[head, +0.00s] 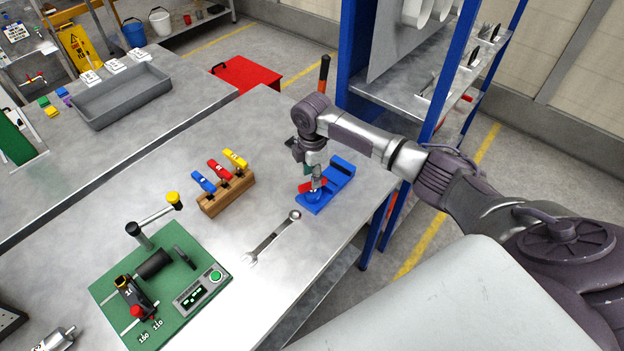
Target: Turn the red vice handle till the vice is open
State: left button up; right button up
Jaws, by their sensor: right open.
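The blue vice (343,169) sits on the metal bench near its right edge. Its red handle (306,187) shows as a small red piece at the vice's left end, partly hidden by my gripper. My right gripper (315,180) points down over this end of the vice, open, with its fingers close to the red handle. I cannot tell whether they touch it. How far apart the vice jaws are cannot be made out. My left gripper is not in view.
A wrench (270,238) lies left of the vice. A wooden block (228,192) holds blue, red and yellow clamps. A green board (160,295) with a display stands at the front left. A blue-posted shelf (440,85) rises behind my right arm.

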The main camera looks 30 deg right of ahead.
notch_tip(320, 180, up, 9)
jog(key=shift+r, duration=0.15)
dwell(0.5)
